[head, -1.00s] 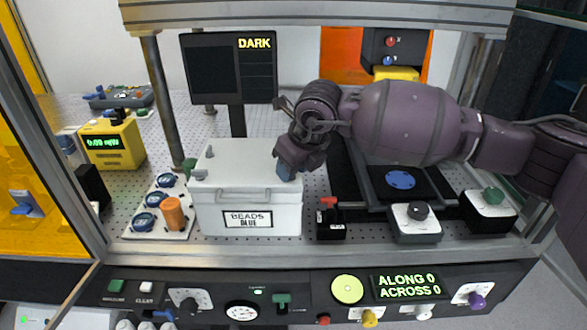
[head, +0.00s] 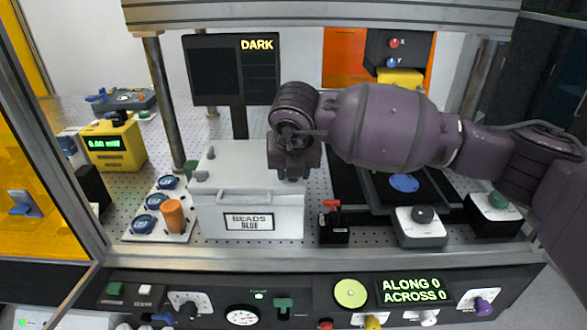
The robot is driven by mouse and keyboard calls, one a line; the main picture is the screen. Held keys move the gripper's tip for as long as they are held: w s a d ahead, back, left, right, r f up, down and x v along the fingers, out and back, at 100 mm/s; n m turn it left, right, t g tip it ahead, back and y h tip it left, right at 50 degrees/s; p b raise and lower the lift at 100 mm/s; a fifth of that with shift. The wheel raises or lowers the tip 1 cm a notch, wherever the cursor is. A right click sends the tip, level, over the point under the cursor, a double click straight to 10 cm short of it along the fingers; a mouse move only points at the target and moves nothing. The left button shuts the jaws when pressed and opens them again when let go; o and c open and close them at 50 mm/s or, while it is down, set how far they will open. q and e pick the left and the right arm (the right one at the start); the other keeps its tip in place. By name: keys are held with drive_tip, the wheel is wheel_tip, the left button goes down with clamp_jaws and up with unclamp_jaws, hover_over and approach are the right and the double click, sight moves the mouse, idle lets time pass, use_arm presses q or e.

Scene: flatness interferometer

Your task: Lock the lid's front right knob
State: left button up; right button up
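The white box (head: 250,224) labelled "BEADS BLUE" stands on the perforated bench with its pale lid (head: 237,160) on. Grey knobs show at the lid's left side, a front left knob (head: 201,176) and a back left knob (head: 210,152). The front right knob is hidden behind my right gripper (head: 293,174). That gripper points down at the lid's front right corner, with its two short fingertips side by side and apart. Whether they touch or grip the knob cannot be seen. My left gripper is not in view.
An orange cylinder (head: 173,215) and blue-topped round pieces stand on a white plate left of the box. A black block with a red lever (head: 332,205) stands close to its right. A dark "DARK" display (head: 218,75) rises behind. A control panel (head: 215,298) runs along the front.

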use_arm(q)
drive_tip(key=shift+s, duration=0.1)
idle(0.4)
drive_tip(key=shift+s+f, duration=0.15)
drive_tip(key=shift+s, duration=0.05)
use_arm(e)
drive_tip(key=o, duration=0.9)
drive_tip(key=shift+o, duration=0.2)
drive_tip(key=shift+r, duration=0.1)
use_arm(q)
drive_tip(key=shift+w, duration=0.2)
use_arm(e)
drive_tip(key=v, duration=1)
drive_tip(key=shift+s+r, duration=0.25)
drive_tip(key=shift+r, duration=0.05)
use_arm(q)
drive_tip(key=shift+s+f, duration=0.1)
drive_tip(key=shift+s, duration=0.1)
